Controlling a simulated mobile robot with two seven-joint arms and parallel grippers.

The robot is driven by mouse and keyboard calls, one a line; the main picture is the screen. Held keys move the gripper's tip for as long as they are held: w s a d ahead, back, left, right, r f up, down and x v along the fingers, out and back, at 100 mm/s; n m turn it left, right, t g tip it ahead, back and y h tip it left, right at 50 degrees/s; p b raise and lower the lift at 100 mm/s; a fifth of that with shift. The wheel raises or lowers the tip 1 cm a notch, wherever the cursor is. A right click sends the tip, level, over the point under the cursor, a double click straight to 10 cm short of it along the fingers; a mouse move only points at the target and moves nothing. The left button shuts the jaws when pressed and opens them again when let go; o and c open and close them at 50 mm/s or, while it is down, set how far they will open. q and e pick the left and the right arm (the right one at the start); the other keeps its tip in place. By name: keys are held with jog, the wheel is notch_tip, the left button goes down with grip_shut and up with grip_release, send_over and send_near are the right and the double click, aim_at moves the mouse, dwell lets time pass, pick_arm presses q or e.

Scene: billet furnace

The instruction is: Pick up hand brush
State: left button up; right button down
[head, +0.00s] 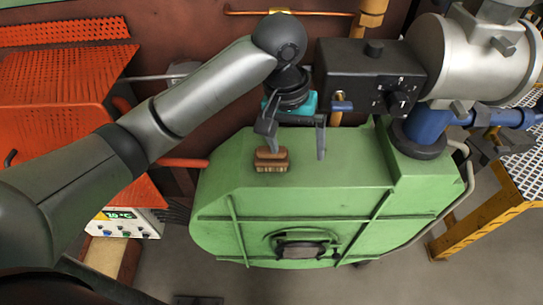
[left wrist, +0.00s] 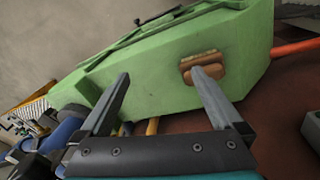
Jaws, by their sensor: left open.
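The hand brush (head: 271,161) has a brown wooden handle and pale bristles. It lies on the top of the green furnace housing (head: 330,180), near its back left part. My left gripper (head: 294,150) is open above the housing, with its left finger over or beside the brush handle and its right finger well to the right. In the left wrist view the brush (left wrist: 203,68) is at the tip of the right finger of the gripper (left wrist: 160,85), which partly overlaps the handle. I cannot tell whether they touch. Nothing is between the fingers. My right gripper is not in view.
A black control box (head: 365,75) with knobs stands behind the housing, close to the right of my left wrist. A grey cylinder (head: 475,55) and a blue pipe (head: 425,125) are further right. Orange perforated panels (head: 60,75) are at the left. The housing top right of the gripper is clear.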

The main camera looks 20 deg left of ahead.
pick_arm(q)
jog(key=w+a+r+n+y, duration=0.2)
jog(key=w+a+r+n, duration=0.15)
jog(key=a+r, duration=0.4)
jog(key=shift+g, duration=0.3)
jog(key=f, duration=0.3)
jog(key=d+f, duration=0.1)
jog(key=f, duration=0.1)
jog(key=d+f, duration=0.1)
jog(key=f, duration=0.2)
jog(key=shift+s+f, duration=0.1)
jog(key=shift+f, duration=0.25)
jog(key=shift+a+f, duration=0.15)
jog(key=shift+f, duration=2.5)
jog(key=shift+r, duration=0.1)
jog(key=c, duration=1.2)
jog(key=shift+c, duration=0.2)
jog(key=shift+r, duration=0.35)
notch_tip(320, 180, up, 7)
jog(key=shift+s+f, duration=0.1)
jog(key=shift+f, duration=0.05)
jog(key=s+d, duration=0.2)
jog(key=s, duration=0.7)
jog(key=s+d, duration=0.3)
jog(key=s, duration=0.6)
jog(key=shift+s+d+f, duration=0.25)
jog(key=shift+s, duration=0.15)
